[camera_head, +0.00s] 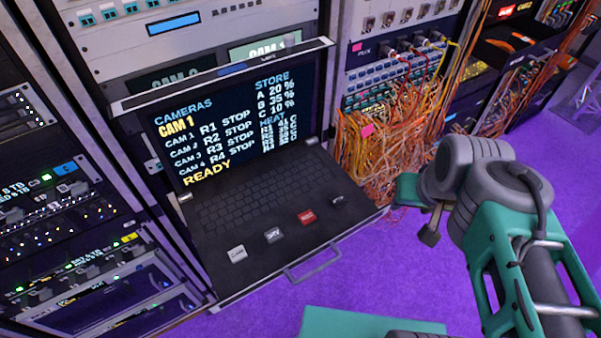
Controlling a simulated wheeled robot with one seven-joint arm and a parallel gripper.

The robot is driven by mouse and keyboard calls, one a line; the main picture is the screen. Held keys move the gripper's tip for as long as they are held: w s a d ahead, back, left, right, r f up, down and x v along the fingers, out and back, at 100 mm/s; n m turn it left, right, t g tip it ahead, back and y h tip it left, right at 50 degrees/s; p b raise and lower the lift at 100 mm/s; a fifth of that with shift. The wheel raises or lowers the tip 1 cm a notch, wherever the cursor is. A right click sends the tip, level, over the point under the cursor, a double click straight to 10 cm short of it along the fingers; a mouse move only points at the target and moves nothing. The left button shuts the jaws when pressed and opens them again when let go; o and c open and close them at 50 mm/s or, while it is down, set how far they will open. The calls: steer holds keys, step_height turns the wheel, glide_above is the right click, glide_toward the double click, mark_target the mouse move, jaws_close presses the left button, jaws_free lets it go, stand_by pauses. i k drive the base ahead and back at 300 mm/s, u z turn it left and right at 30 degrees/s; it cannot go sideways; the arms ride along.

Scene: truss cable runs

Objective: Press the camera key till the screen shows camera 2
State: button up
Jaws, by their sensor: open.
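The screen (238,122) stands open on a pull-out console in the rack. It reads CAMERAS with a large yellow CAM 1, and READY at the bottom. The camera key (237,254) is a pale square marked CAM at the front left of the key deck. A grey key (274,235), a red key (306,217) and a dark key (338,200) run to its right. My gripper (424,222) hangs right of the deck, clear of the keys. It is open and looks empty; its far side is partly hidden by the wrist.
A metal handle (312,265) juts from the deck's front edge. Orange cables (375,150) hang in a dense tangle behind and right of the console. Another equipment rack (70,200) stands close on the left. The purple floor (420,270) in front is open.

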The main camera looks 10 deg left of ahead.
mark_target(238, 254)
steer(key=z, duration=0.05)
steer(key=k, duration=0.5)
steer(key=u, duration=1.35)
steer(key=i, duration=0.45)
steer(key=u, duration=0.05)
